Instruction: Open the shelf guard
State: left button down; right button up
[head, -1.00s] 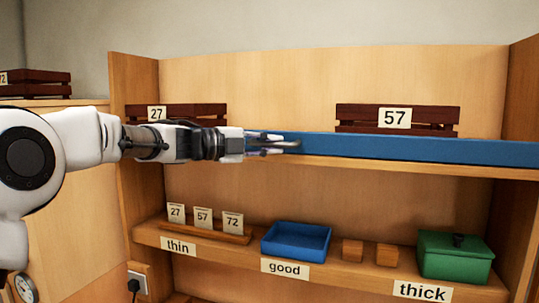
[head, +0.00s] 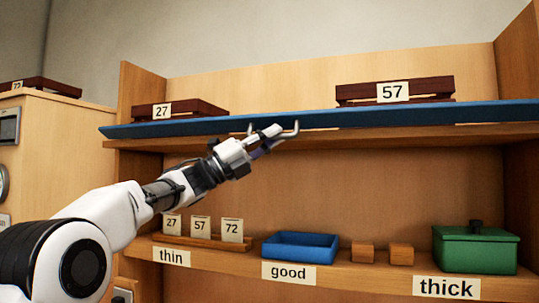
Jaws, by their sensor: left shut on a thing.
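The shelf guard (head: 390,116) is a long blue board along the front of the upper shelf. It runs from left of the shelf's left side panel to the right edge of the head view and looks thin and tilted. My left gripper (head: 273,131) reaches up from the lower left and is shut on the guard near its middle. The fingers hide a small part of the guard. My right gripper is not in view.
Dark slatted crates labelled 27 (head: 185,109) and 57 (head: 395,92) stand on the upper shelf behind the guard. The lower shelf holds a card rack (head: 205,242), a blue tray (head: 300,246), two wooden blocks and a green lidded box (head: 475,250).

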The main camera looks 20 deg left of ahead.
pick_arm(q)
jog(key=m+g+h, duration=0.1)
jog(key=f+m+h, duration=0.1)
jog(key=m, duration=0.1)
jog(key=shift+w+d+g, duration=0.1)
jog(key=shift+w+g, duration=0.1)
jog(key=shift+g, duration=0.2)
jog(key=shift+w+f+m+g+h, duration=0.1)
jog(key=shift+m+g+h, duration=0.45)
jog(key=shift+m, duration=0.25)
jog(key=shift+w+f+m+g+h+p, duration=0.2)
jog(key=shift+m+g+h+p, duration=0.35)
jog(key=shift+m+g, duration=0.55)
jog(key=shift+w+f+m+g+h+p, duration=0.15)
jog(key=shift+m+g+h+p, duration=0.5)
jog(key=shift+m, duration=0.65)
jog(key=shift+w+f+m+g+h+p, duration=0.1)
jog(key=shift+f+m+g+h+p, duration=0.2)
jog(key=shift+m+g+p, duration=0.6)
jog(key=shift+r+m, duration=0.1)
jog(key=shift+m, duration=0.3)
jog(key=shift+b, duration=0.3)
